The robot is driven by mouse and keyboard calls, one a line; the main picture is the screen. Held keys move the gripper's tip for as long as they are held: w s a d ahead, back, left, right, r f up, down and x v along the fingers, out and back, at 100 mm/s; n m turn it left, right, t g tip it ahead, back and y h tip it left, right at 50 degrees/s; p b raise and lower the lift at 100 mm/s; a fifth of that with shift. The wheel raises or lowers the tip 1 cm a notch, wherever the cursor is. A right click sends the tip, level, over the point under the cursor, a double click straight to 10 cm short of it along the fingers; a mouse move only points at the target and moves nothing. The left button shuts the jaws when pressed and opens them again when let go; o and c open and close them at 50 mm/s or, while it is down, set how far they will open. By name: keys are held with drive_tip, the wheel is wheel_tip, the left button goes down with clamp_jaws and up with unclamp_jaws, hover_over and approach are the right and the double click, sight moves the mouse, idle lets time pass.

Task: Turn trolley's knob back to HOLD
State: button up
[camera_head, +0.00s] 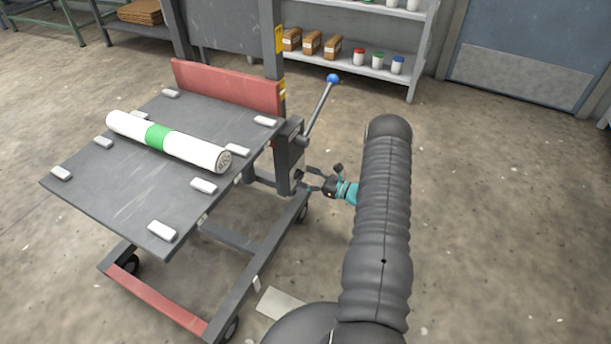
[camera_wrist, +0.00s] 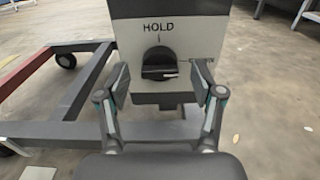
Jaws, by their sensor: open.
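The trolley (camera_head: 155,225) stands left of my arm with its post and a lever beside it. On a pale plate (camera_wrist: 185,40) on the post, the wrist view shows the black knob (camera_wrist: 160,63). HOLD is printed above it, with a tick under the word. The knob's grip lies roughly sideways, with a small white mark toward its lower right. A smaller label, unreadable, is at the right. My gripper (camera_wrist: 161,82) is open, with one finger on each side of the knob, slightly nearer the camera; I see no contact. In the head view my gripper (camera_head: 322,182) is beside the post.
A white roll with a green band (camera_head: 158,137) lies on the trolley's table (camera_head: 110,185). A shelf (camera_head: 345,68) with boxes and jars stands behind. The floor on the right is clear.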

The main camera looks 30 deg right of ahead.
drive_tip(key=shift+w+a, duration=0.35)
drive_tip(key=shift+w, duration=0.1)
